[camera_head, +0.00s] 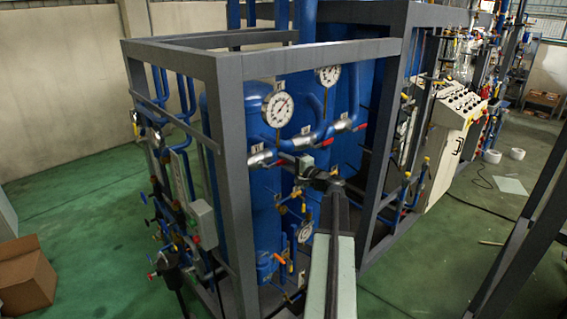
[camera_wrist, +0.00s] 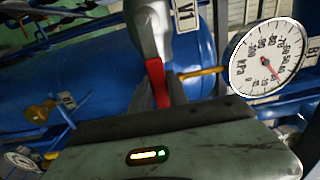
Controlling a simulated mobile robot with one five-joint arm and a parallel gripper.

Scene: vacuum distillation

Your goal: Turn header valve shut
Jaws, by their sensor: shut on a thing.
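The header valve is a silvery body (camera_head: 262,157) with a red lever (camera_head: 284,160) on the blue header pipe, below the left round gauge (camera_head: 277,108). In the wrist view the valve body (camera_wrist: 150,30) is grey beside a V1 label, and its red lever (camera_wrist: 156,80) stands between my fingers. My gripper (camera_head: 305,165) reaches the lever from the right in the head view. In the wrist view my gripper (camera_wrist: 158,92) is shut on the red lever. The fingers hide part of the lever.
A second silvery valve (camera_head: 341,124) with a red lever sits to the right on the same header. Grey frame posts (camera_head: 235,190) stand close to my arm on the left. A yellow rod (camera_wrist: 203,70) and a pressure gauge (camera_wrist: 268,60) lie right of my fingers.

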